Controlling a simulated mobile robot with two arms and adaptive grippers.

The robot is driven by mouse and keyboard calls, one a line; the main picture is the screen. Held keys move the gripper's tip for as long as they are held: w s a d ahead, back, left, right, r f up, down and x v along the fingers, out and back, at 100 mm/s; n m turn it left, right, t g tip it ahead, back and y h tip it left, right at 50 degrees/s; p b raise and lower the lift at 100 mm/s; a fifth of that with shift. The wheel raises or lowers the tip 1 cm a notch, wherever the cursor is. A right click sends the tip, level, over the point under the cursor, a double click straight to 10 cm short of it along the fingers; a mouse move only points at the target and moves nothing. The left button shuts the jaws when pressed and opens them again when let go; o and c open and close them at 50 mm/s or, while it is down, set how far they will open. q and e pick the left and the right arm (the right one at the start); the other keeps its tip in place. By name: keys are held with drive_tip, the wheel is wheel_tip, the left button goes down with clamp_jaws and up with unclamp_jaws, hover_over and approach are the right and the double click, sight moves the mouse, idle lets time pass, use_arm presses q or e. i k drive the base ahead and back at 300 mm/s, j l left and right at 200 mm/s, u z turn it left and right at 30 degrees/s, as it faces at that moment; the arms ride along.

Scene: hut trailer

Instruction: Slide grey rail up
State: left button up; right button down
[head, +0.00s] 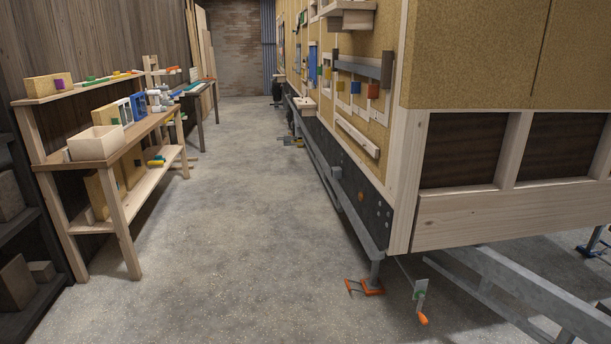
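A grey rail (358,69) runs lengthwise along the tan side wall of the trailer, on the right half of the head view. Small blue, yellow and brown blocks (373,90) sit just below the rail. Whether they touch it is too small to tell. Neither of my grippers is in view.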

sight(373, 71)
drive_tip(key=i, duration=2.15)
drive_tip(key=i+l, duration=0.1)
drive_tip(key=i, duration=2)
drive_tip(key=j+u, duration=0.05)
drive_tip(key=j, duration=0.05)
